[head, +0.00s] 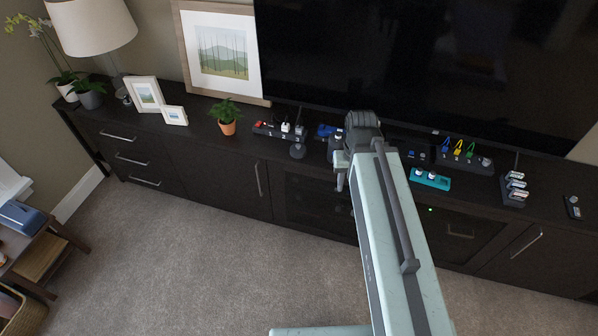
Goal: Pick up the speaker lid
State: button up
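I cannot pick out the speaker lid with certainty. A blue box-like object (22,216), possibly a speaker, sits on the small side table at the left edge; I cannot make out a separate lid on it. A small dark round object (297,151) lies at the front of the dark console, too small to identify. My pale green arm rises from the bottom right of centre to a dark grey joint in front of the console. My gripper's fingertips do not show.
The long dark console (190,150) holds a lamp (92,27), frames, a potted plant (227,117), a teal power strip (429,178) and several other small devices. A large television (420,60) stands behind them. A wooden side table (40,255) is at left. The carpet (190,260) is clear.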

aim_at(298, 151)
jog(key=z, duration=0.05)
jog(key=k, duration=0.55)
jog(key=u, duration=0.65)
jog(key=i, duration=1.05)
jog(key=u, duration=0.85)
jog(key=i, duration=1.15)
jog(key=z, duration=0.25)
